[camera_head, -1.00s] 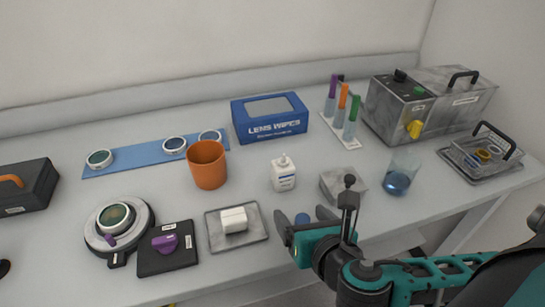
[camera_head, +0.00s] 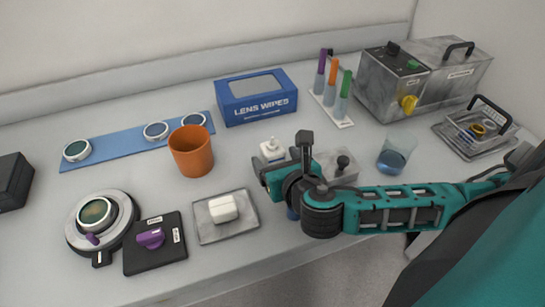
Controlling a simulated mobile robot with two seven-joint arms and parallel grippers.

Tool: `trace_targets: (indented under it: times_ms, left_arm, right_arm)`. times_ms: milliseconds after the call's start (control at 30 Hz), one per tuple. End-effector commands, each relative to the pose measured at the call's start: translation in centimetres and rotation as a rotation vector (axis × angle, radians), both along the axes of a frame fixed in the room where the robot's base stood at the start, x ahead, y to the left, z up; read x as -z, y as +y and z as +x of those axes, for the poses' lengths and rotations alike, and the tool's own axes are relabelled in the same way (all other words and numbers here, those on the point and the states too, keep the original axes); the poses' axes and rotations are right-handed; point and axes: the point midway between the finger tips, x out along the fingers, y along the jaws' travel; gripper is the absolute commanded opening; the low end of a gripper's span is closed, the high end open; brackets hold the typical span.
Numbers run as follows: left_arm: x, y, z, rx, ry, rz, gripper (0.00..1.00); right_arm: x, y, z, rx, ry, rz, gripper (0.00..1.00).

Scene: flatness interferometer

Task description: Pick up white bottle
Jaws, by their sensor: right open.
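The white bottle (camera_head: 272,151) stands upright on the table, in the middle of the head view, to the right of the orange cup. Its lower part is hidden behind my right gripper. My right gripper (camera_head: 266,177) comes in from the right and is open, with its fingers just in front of the bottle in the picture. I cannot tell whether it touches the bottle. My left gripper is not in view.
An orange cup (camera_head: 191,151) stands left of the bottle, and a blue lens wipes box (camera_head: 257,98) behind it. A grey block (camera_head: 335,168) and a glass of blue liquid (camera_head: 396,153) stand to the right. A tray (camera_head: 240,225) with a white block lies in front.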

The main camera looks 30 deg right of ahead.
Motion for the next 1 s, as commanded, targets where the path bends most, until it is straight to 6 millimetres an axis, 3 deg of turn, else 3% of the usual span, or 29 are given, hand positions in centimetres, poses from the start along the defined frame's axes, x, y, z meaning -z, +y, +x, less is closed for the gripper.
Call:
trace_targets:
  times_ms: [233,567,1000]
  left_arm:
    - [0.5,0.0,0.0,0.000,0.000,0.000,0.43]
    - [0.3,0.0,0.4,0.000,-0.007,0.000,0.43]
    - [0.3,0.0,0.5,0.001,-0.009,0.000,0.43]
  right_arm:
    - [1.3,-0.6,3.4,0.000,-0.002,0.000,0.79]
    - [1.6,-0.8,4.1,-0.001,0.000,0.000,0.79]
    - [1.6,-0.8,4.0,-0.001,0.000,-0.001,0.37]
